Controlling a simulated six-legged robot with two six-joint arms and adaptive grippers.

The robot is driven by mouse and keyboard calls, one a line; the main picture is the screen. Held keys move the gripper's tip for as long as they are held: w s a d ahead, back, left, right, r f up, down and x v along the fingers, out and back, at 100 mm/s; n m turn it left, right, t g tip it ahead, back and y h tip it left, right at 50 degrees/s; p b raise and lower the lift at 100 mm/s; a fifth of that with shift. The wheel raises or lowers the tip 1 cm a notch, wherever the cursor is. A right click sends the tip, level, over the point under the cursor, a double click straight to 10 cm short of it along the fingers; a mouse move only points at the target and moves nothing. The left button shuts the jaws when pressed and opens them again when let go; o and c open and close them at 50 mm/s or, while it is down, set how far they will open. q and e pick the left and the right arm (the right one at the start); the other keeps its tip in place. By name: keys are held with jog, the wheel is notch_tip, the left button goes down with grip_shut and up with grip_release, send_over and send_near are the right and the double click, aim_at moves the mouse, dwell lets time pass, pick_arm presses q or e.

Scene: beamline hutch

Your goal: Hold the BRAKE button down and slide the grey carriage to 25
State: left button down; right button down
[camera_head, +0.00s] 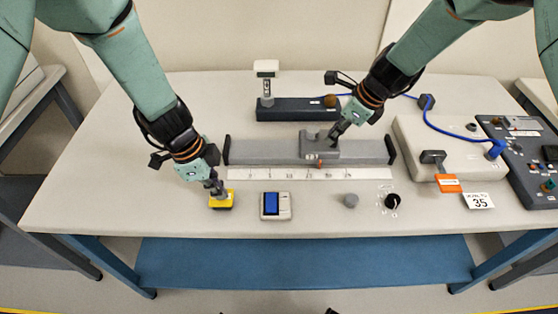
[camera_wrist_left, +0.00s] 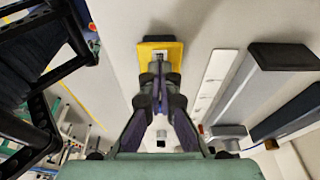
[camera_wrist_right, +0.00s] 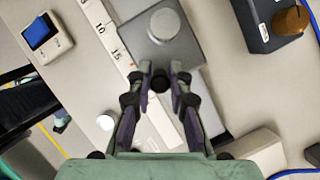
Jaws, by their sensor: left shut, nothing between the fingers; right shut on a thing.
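The yellow BRAKE button box (camera_head: 221,203) is at the front left of the table. My left gripper (camera_head: 218,189) is shut and empty, pointing down with its tips at the top of the box. In the left wrist view the tips cover part of the box (camera_wrist_left: 150,50), so how far the button is pressed is hidden. The grey carriage (camera_head: 318,150) sits on its rail (camera_head: 262,152), right of the middle. My right gripper (camera_head: 337,133) is shut on a part of the carriage, which also shows in the right wrist view (camera_wrist_right: 185,42).
A blue-switch box (camera_head: 276,206), a grey button (camera_head: 351,200) and a black knob (camera_head: 392,201) stand in front. A dark block (camera_head: 290,108) is behind the rail.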

jog(key=shift+d, duration=3.55)
jog(key=c, duration=1.2)
grip_release()
jog(key=shift+o, duration=0.2)
notch_tip(320, 180, up, 8)
